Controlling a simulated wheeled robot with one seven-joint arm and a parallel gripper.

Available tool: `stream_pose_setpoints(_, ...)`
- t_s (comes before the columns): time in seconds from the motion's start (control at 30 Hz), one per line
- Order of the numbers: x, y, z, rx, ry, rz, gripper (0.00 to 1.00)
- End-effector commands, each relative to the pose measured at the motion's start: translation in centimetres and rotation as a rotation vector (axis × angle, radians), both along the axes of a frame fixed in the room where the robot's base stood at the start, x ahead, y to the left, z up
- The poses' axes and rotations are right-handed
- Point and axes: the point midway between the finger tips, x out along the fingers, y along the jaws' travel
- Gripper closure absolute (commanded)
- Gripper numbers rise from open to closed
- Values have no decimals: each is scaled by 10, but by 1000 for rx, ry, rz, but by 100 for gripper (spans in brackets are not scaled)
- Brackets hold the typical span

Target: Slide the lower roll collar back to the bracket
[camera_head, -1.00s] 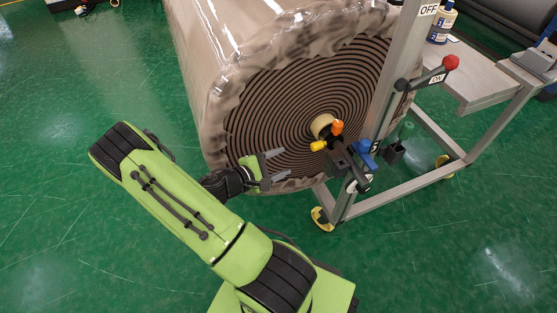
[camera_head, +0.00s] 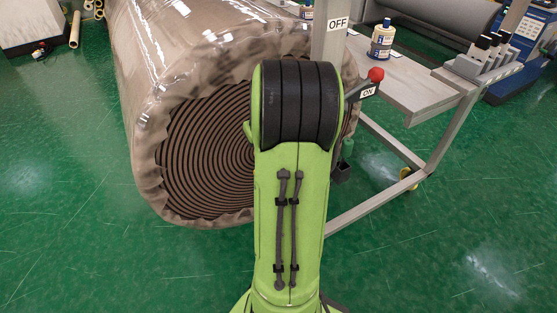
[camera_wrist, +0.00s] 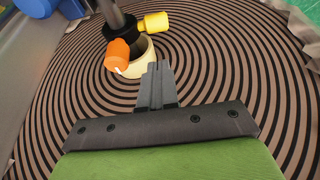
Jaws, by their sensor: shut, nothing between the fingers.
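The big wrapped roll (camera_head: 195,150) shows its spiral end face in the head view. In the wrist view that face (camera_wrist: 235,75) fills most of the picture. The black collar (camera_wrist: 122,30) sits on a grey shaft (camera_wrist: 110,12) with an orange knob (camera_wrist: 117,55) and a yellow knob (camera_wrist: 153,22). A cream core ring (camera_wrist: 138,62) shows just behind it. My gripper (camera_wrist: 158,68) is shut and empty, its fingertips just below right of the core ring; contact cannot be told. In the head view my arm hides the gripper and collar. The bracket is not clearly visible.
A grey metal stand post (camera_head: 333,50) with an OFF label rises behind my arm. A red-knobbed lever (camera_head: 375,76) sits at its right. A shelf (camera_head: 405,85) holds a bottle (camera_head: 382,42). Green floor (camera_head: 80,230) is open at the left.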

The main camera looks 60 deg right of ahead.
Motion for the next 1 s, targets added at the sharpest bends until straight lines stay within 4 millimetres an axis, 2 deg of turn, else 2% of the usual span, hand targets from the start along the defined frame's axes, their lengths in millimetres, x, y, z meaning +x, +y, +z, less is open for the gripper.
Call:
stream_pose_setpoints(0.07,3,0,-8,3,-2,5,100)
stream_pose_setpoints(0.4,23,-12,-75,4,1,0,100)
stream_pose_setpoints(0.5,27,-15,-87,3,1,0,100)
stream_pose_setpoints(0.63,30,-17,-94,2,1,-1,100)
stream_pose_setpoints(1.0,30,-20,-93,2,1,-2,100)
